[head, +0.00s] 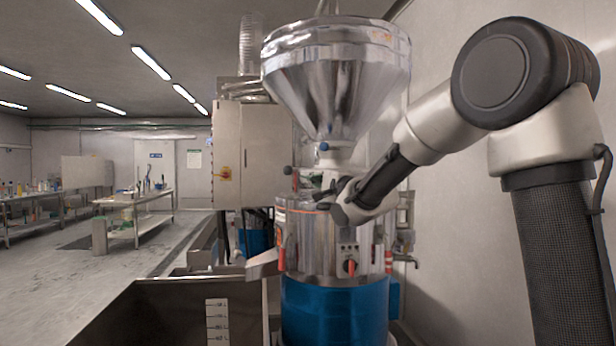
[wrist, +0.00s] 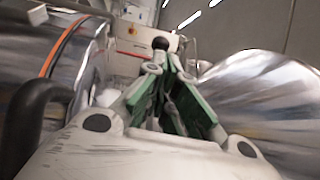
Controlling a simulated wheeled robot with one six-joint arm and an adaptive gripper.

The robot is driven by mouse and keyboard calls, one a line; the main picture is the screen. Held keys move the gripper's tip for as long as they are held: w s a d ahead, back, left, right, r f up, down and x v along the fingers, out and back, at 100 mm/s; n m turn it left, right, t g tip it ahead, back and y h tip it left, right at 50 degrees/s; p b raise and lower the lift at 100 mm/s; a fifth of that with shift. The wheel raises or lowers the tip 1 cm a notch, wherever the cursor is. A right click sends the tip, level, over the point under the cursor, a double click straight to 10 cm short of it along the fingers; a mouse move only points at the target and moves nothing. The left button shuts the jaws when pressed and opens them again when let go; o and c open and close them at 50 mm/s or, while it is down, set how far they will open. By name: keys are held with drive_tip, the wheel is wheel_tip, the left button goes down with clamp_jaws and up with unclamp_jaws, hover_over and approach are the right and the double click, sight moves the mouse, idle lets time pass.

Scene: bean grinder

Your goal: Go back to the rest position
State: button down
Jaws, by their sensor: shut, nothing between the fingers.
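The bean grinder has a steel hopper (head: 335,75) on top, a shiny steel body (head: 305,235) with an orange stripe, and a blue base (head: 335,312). My arm reaches in from the right, and my gripper (head: 325,190) is between the hopper and the body, in front of the machine. In the wrist view the gripper's green-padded fingers (wrist: 162,62) come together at the tips, with nothing held. The orange-striped steel body (wrist: 65,65) is to their left and the hopper's cone (wrist: 265,95) to their right. A black round knob shows at the fingertips; contact cannot be told.
A steel bin (head: 165,310) with a scale label stands at the front left. A grey control cabinet (head: 245,155) is behind the grinder. Tables (head: 135,200) stand far left, with open floor (head: 60,290) before them. A wall is close on the right.

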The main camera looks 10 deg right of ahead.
drive_tip(key=s+d+f+n+g+h, duration=0.35)
drive_tip(key=s+d+f, duration=0.25)
drive_tip(key=s+d, duration=0.4)
drive_tip(key=s+d+f+n+g+h, duration=0.3)
drive_tip(key=s+d+f+h, duration=0.35)
drive_tip(key=s, duration=0.65)
drive_tip(key=s+d+f+n+g, duration=0.1)
drive_tip(key=s+f+n+g, duration=0.1)
drive_tip(key=s, duration=0.5)
drive_tip(key=s+d+f+n+g+y, duration=0.1)
drive_tip(key=s+f+n+g, duration=0.1)
drive_tip(key=s+f, duration=0.2)
drive_tip(key=s+d+f+n+g, duration=0.2)
drive_tip(key=s+f+g, duration=0.1)
drive_tip(key=s, duration=0.7)
drive_tip(key=shift+s+f, duration=0.2)
drive_tip(key=shift+f, duration=0.15)
